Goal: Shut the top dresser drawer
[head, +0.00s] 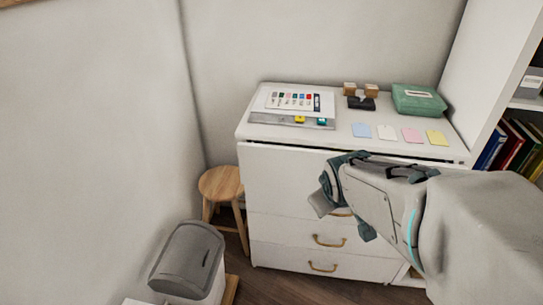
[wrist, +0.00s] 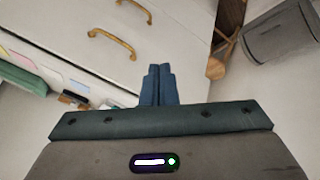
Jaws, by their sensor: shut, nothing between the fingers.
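The white dresser (head: 262,225) stands against the back wall, with its top drawer (head: 285,175) under the worktop. A thin dark gap runs along the drawer's upper edge, so it looks slightly open; how far is hard to tell. My gripper (head: 328,188) is in front of the drawer's middle and hides part of it. In the wrist view my gripper (wrist: 155,85) has its two dark blue fingers pressed together, empty, over the pale drawer front (wrist: 165,35). I cannot tell whether the fingertips touch it.
Lower drawers carry brass handles (head: 329,241). A wooden stool (head: 221,183) and a grey-lidded bin (head: 187,257) stand left. A bookshelf (head: 509,148) stands right.

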